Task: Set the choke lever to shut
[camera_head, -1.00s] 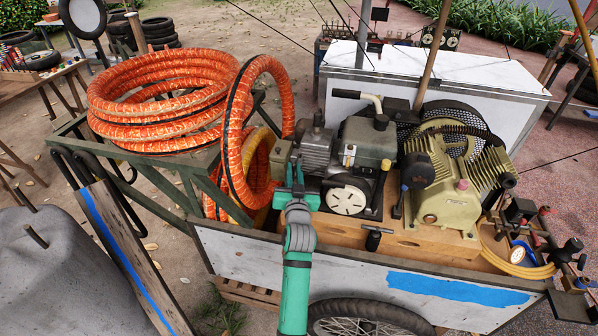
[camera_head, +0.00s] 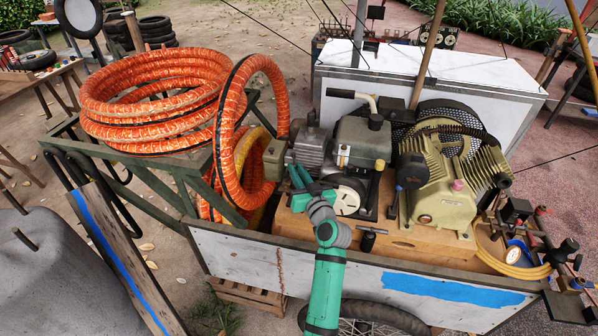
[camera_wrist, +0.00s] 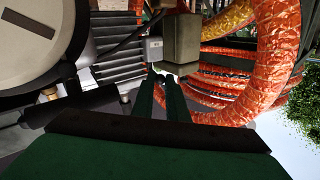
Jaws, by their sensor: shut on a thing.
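The small engine (camera_head: 362,142) with its round white starter cover (camera_head: 347,196) stands on the wooden board in the cart. My gripper (camera_head: 297,176) is at the engine's lower left side, beside the finned grey housing (camera_head: 307,146) and below the olive box (camera_head: 275,160). In the wrist view my fingertips (camera_wrist: 156,77) are close together, just below the small pale box (camera_wrist: 154,49) and the olive box (camera_wrist: 182,42). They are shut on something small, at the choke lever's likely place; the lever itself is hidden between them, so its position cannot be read.
Orange hose coils (camera_head: 160,100) lie on the green rack, and one loop (camera_head: 222,150) hangs close left of my gripper. A cream compressor (camera_head: 440,185) stands to the right. The cart's white side wall (camera_head: 240,256) runs below my arm, with a small black T-handle (camera_head: 370,236) near its edge.

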